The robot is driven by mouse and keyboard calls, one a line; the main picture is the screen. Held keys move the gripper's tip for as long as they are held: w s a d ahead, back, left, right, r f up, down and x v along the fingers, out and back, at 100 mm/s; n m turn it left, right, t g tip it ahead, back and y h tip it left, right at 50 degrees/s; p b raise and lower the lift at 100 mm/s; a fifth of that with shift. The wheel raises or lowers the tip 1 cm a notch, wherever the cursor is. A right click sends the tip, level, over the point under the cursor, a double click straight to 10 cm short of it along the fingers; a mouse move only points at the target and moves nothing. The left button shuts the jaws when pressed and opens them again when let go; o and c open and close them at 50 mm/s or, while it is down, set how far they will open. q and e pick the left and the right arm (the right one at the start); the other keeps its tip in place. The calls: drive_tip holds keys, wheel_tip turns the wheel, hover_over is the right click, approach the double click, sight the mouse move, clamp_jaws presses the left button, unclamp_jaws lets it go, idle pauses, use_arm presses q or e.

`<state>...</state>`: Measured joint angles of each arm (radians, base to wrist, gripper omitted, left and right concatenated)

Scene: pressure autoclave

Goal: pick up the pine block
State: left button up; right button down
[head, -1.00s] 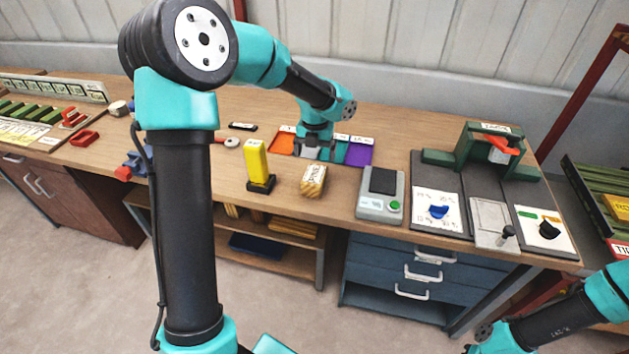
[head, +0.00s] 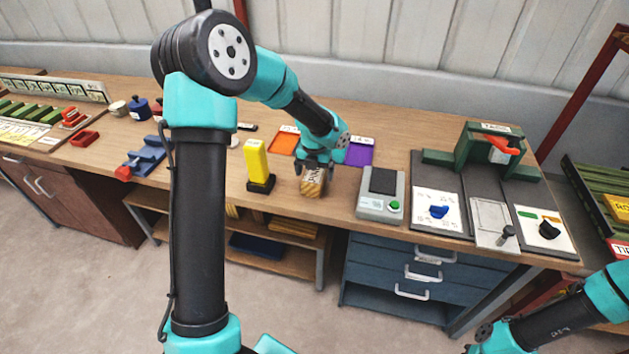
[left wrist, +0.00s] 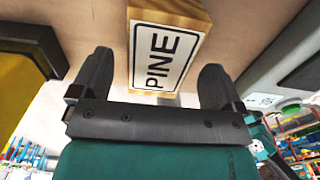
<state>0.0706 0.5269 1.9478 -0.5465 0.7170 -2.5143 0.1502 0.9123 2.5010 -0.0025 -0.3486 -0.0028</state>
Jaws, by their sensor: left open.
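The pine block (head: 311,186) stands on the wooden bench near its front edge, partly hidden by my gripper in the head view. In the left wrist view the block (left wrist: 165,45) shows its white label reading PINE and its wooden edges. My left gripper (head: 316,172) is right at the block, above it in the head view. In the left wrist view its two dark fingers (left wrist: 155,82) are apart, one on each side of the block, with gaps visible beside it. My right gripper is out of sight; only part of the right arm shows at the lower right.
A yellow block on a black base (head: 257,165) stands just left of the pine block. A grey scale (head: 381,193) with a green button stands to the right. Orange (head: 283,143) and purple (head: 359,155) mats lie behind. A green press (head: 489,145) stands farther right.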

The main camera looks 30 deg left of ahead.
sight(315, 174)
use_arm(q)
wheel_tip(315, 174, down, 4)
drive_tip(key=shift+a+r, duration=0.1)
drive_tip(key=shift+r, duration=0.05)
drive_tip(key=shift+c, duration=0.4)
drive_tip(key=c, duration=1)
drive_tip(key=shift+w+r, duration=0.1)
drive_tip(key=shift+r, duration=0.4)
wheel_tip(315, 174, up, 3)
drive_tip(key=shift+f, duration=0.2)
drive_tip(key=s+d, duration=0.2)
drive_tip(key=s, duration=0.2)
drive_tip(key=s+d+r, duration=0.1)
drive_tip(key=s+d, duration=0.2)
drive_tip(key=s, duration=0.2)
drive_tip(key=s+d, duration=0.3)
drive_tip(key=s, duration=0.1)
drive_tip(key=shift+s+d+r, duration=0.2)
drive_tip(key=shift+s+r, duration=0.05)
drive_tip(key=shift+s, duration=0.1)
